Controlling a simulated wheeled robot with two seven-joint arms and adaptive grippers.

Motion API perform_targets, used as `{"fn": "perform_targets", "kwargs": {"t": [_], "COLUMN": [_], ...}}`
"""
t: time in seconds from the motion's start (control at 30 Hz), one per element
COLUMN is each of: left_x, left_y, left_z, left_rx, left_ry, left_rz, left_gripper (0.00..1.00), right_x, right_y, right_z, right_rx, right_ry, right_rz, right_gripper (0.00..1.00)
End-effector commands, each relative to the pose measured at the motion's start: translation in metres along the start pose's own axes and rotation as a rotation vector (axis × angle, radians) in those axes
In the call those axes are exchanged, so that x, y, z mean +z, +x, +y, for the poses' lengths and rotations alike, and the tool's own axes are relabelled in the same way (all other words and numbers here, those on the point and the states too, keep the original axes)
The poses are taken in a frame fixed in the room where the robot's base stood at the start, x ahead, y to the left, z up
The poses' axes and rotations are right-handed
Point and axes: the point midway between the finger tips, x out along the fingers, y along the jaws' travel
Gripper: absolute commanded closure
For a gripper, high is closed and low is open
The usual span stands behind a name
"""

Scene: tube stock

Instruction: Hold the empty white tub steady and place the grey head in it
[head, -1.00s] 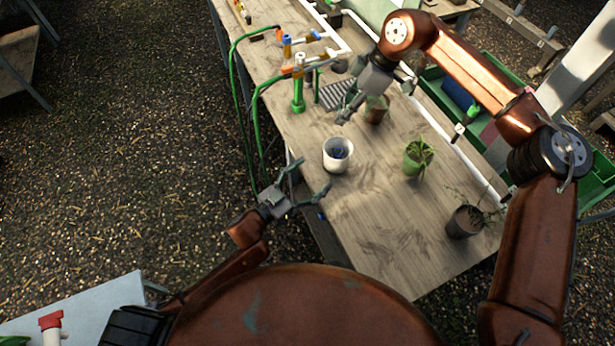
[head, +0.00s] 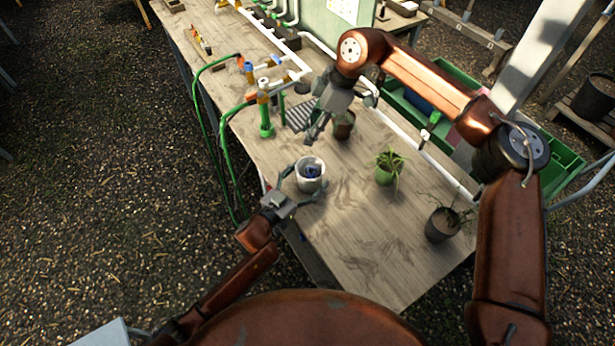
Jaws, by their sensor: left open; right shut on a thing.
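The white tub (head: 311,167) stands upright on the wooden bench, left of centre. Something dark bluish shows inside it; I cannot tell whether that is a thing or shadow. My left gripper (head: 302,184) is open at the tub's near side, one finger at its left and the other at its lower right. I cannot tell whether the fingers touch it. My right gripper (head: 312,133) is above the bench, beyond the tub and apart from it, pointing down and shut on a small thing. The grey head cannot be made out clearly against the grey fingers.
A green leafy pot (head: 386,174) and a dark pot (head: 440,226) stand right of the tub. A brown pot (head: 343,127) is behind, close to my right gripper. A green upright fitting (head: 266,120) with hoses stands at back left. The bench (head: 370,265) is bare in front.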

Motion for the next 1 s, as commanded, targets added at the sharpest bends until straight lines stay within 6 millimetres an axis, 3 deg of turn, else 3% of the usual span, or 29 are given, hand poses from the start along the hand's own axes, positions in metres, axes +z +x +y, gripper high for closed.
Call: {"fn": "perform_targets", "kwargs": {"t": [0.67, 1.0], "left_x": [0.000, 0.000], "left_y": [-0.001, 0.000], "left_z": [0.000, 0.000], "left_rx": [0.000, 0.000], "left_ry": [0.000, 0.000], "left_rz": [0.000, 0.000], "left_gripper": [0.67, 0.67], "right_x": [0.000, 0.006], "right_y": [0.000, 0.014], "right_z": [0.000, 0.000], "right_rx": [0.000, -0.002], "right_ry": [0.000, 0.001], "right_rz": [0.000, -0.001], "right_gripper": [0.86, 0.86]}}
